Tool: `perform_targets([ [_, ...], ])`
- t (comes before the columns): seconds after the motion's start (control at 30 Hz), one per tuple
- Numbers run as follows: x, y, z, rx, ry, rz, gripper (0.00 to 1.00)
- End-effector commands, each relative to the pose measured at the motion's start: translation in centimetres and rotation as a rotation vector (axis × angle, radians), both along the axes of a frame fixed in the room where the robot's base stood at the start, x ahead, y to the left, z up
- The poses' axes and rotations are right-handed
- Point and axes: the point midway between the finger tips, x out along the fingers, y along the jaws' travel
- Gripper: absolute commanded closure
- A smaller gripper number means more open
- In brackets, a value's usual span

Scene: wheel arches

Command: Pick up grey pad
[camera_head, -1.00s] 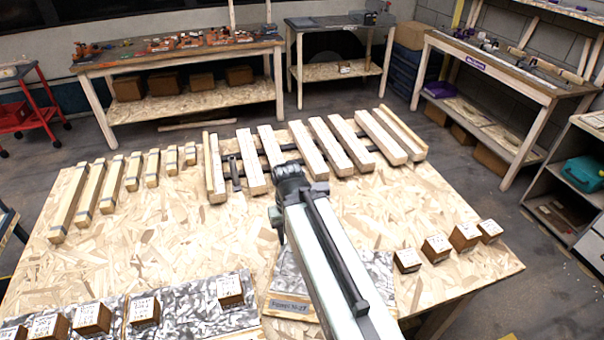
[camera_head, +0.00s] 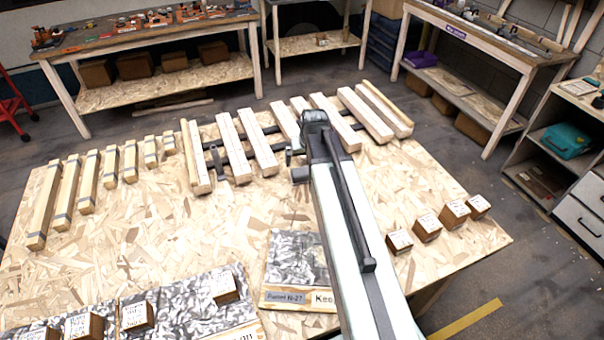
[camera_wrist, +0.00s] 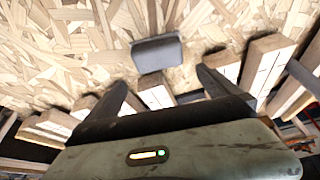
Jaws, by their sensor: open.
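The grey pad (camera_wrist: 157,53), a small dark grey rounded slab, shows in the wrist view on the chipboard table top. It lies just beyond my fingertips and roughly between them, with no finger touching it. My gripper (camera_wrist: 161,88) is open and empty, one finger to each side. In the head view my gripper (camera_head: 298,165) is over the table near the wooden slats, partly hidden by my arm. I cannot make out the pad in the head view.
Wooden slats (camera_head: 262,150) on dark rails lie close to my gripper. Shorter strips (camera_head: 88,180) lie at the left. Labelled wooden blocks (camera_head: 427,228) stand at the right, with more on patterned boards (camera_head: 180,312) in front. The table's middle left is clear.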

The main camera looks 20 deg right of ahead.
Motion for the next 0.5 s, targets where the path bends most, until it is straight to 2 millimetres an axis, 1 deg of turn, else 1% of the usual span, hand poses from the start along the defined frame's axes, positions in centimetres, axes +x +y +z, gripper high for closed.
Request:
perform_targets([
  [0.07, 0.0, 0.1, -0.3, 0.000, -0.001, 0.001, 0.00],
  [0.27, 0.7, 0.1, -2.8, 0.000, 0.001, 0.002, 0.00],
  [0.4, 0.8, 0.1, -2.7, 0.000, 0.002, 0.002, 0.00],
  [0.5, 0.8, 0.1, -3.5, 0.000, 0.002, 0.002, 0.00],
])
